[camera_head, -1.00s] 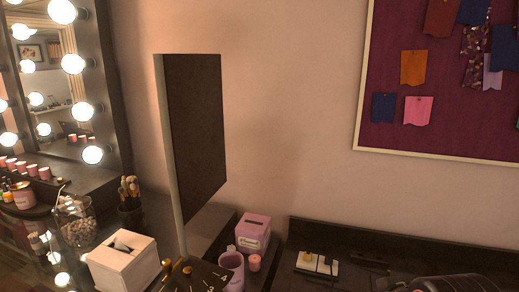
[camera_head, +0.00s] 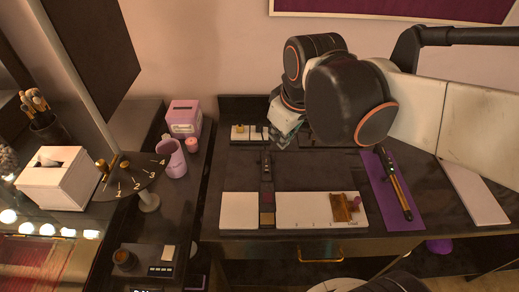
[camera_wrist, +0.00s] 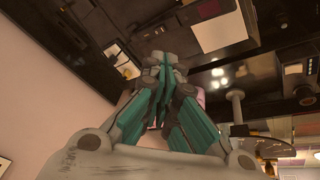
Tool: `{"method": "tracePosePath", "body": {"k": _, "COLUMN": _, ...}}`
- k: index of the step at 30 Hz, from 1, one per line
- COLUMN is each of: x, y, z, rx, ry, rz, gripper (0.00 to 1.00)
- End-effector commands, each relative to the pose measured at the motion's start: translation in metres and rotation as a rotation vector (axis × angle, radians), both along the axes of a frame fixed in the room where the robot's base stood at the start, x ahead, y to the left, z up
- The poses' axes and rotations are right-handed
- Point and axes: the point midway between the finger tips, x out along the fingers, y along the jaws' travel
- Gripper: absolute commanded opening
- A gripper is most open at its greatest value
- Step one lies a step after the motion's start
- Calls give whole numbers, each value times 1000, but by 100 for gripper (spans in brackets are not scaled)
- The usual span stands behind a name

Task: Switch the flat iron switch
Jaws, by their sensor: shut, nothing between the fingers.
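A slim black and gold tool that looks like the flat iron (camera_head: 397,186) lies lengthwise on a purple mat (camera_head: 381,203) on the right half of the dark desk. Its switch is too small to make out. My gripper (camera_head: 281,138) is over the back left of the desk, left of the flat iron and apart from it, partly hidden by my arm. In the wrist view my gripper (camera_wrist: 164,70) has its teal-sided fingers together, with nothing between them. I cannot identify the flat iron in the wrist view.
White boards (camera_head: 238,211) lie along the desk front, one bearing a brown patterned item (camera_head: 345,207). A dark slim object (camera_head: 266,167) lies on the desk left of centre. A pink box (camera_head: 184,117), a mug (camera_head: 173,160) and a tissue box (camera_head: 58,180) stand left. A pale panel (camera_head: 474,192) lies right.

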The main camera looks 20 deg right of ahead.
Motion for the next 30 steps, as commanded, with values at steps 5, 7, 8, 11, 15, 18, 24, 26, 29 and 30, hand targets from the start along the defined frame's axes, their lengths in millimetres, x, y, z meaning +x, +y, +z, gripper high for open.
{"method": "tracePosePath", "body": {"k": 5, "x": 25, "y": 1, "z": 1, "rx": -46, "ry": 86, "rz": 149, "gripper": 0}}
{"method": "tracePosePath", "body": {"k": 7, "x": 34, "y": 2, "z": -1, "rx": -60, "ry": 119, "rz": 210, "gripper": 0}}
{"method": "tracePosePath", "body": {"k": 8, "x": 38, "y": 2, "z": -2, "rx": -66, "ry": 134, "rz": 235, "gripper": 0}}
{"method": "tracePosePath", "body": {"k": 11, "x": 51, "y": 3, "z": -6, "rx": -82, "ry": 181, "rz": 323, "gripper": 0}}
{"method": "tracePosePath", "body": {"k": 15, "x": 68, "y": 3, "z": -14, "rx": -97, "ry": 246, "rz": 448, "gripper": 0}}
{"method": "tracePosePath", "body": {"k": 18, "x": 81, "y": 4, "z": -21, "rx": -103, "ry": 289, "rz": 538, "gripper": 0}}
{"method": "tracePosePath", "body": {"k": 24, "x": 99, "y": 5, "z": -37, "rx": -104, "ry": 362, "rz": 695, "gripper": 0}}
{"method": "tracePosePath", "body": {"k": 26, "x": 103, "y": 6, "z": -40, "rx": -103, "ry": 377, "rz": 730, "gripper": 0}}
{"method": "tracePosePath", "body": {"k": 29, "x": 107, "y": 6, "z": -45, "rx": -99, "ry": 395, "rz": 771, "gripper": 0}}
{"method": "tracePosePath", "body": {"k": 30, "x": 108, "y": 6, "z": -47, "rx": -98, "ry": 400, "rz": 783, "gripper": 0}}
